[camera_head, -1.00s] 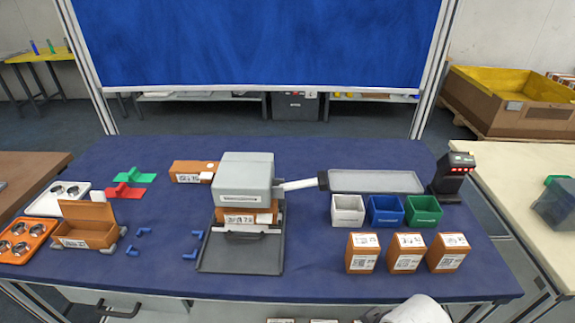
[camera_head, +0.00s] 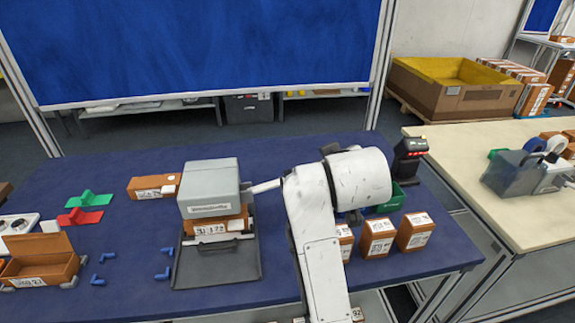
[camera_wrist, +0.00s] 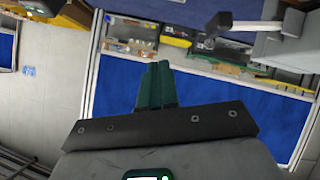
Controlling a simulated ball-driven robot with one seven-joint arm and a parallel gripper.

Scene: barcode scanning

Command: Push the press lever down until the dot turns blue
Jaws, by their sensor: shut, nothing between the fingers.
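The grey press (camera_head: 210,188) stands left of centre on the blue table, with a brown box (camera_head: 208,226) under its head on a dark base plate (camera_head: 218,270). Its pale lever (camera_head: 266,186) sticks out to the right, and my arm hides its outer end. In the wrist view, the lever's black handle (camera_wrist: 216,27) shows at the upper right, beside the grey press body (camera_wrist: 285,45). My gripper (camera_wrist: 158,66) has its teal fingers together, empty, apart from the handle in that picture. The head view does not clearly show the fingers. I cannot make out the dot's colour.
A brown box (camera_head: 154,187) lies left of the press. Several labelled boxes (camera_head: 378,238) and a green bin (camera_head: 390,198) stand right of my arm, near a black scanner (camera_head: 408,158). Blue brackets (camera_head: 163,274) and an open brown box (camera_head: 40,262) are at left.

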